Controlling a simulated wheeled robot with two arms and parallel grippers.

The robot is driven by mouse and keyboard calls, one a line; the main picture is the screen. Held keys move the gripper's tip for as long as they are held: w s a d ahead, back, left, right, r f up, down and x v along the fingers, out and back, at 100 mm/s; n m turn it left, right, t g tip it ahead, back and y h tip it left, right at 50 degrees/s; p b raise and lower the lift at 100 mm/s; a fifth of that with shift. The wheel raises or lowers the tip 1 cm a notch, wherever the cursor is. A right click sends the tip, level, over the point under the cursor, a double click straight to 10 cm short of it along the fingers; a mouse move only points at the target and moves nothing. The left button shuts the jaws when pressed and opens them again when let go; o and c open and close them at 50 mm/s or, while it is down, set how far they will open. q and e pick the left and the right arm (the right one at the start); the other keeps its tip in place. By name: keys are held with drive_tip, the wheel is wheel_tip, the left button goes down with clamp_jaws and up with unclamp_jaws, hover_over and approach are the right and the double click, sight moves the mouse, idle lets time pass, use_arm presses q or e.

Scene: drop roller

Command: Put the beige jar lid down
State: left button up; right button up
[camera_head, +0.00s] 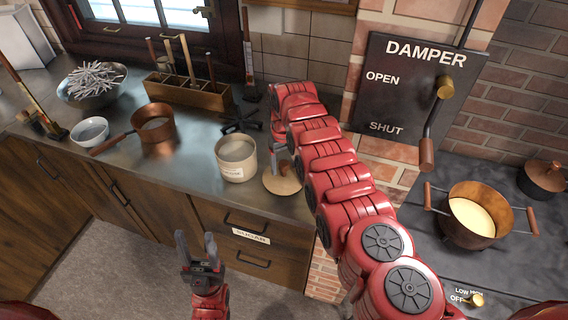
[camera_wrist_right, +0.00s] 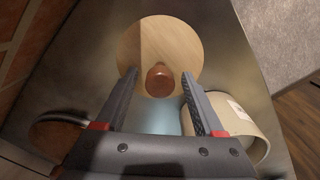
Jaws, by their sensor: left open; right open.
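The beige jar lid (camera_head: 284,184) is a round wooden disc lying on the metal counter near its front edge, just right of the open cream jar (camera_head: 236,172). In the right wrist view the lid (camera_wrist_right: 150,36) shows with its brown knob (camera_wrist_right: 160,80) between my right gripper's fingertips (camera_wrist_right: 159,77). Gaps show on both sides of the knob. In the head view my right gripper (camera_head: 277,158) is at the lid, partly hidden by its own arm. My left gripper (camera_head: 196,237) is open and empty in front of the drawers, below counter height.
A copper pan (camera_head: 153,124), a white bowl (camera_head: 89,131) and a wooden tool box (camera_head: 188,92) stand on the counter to the left. A black trivet (camera_head: 241,121) lies behind the jar. A stove with a copper pot (camera_head: 473,239) is at the right.

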wheel_tip(320, 180, up, 3)
drive_tip(key=shift+r+p, duration=0.15)
drive_tip(key=shift+p, duration=0.5)
wheel_tip(320, 180, up, 7)
drive_tip(key=b, duration=0.2)
drive_tip(key=shift+b, duration=0.35)
drive_tip(key=shift+r, duration=0.95)
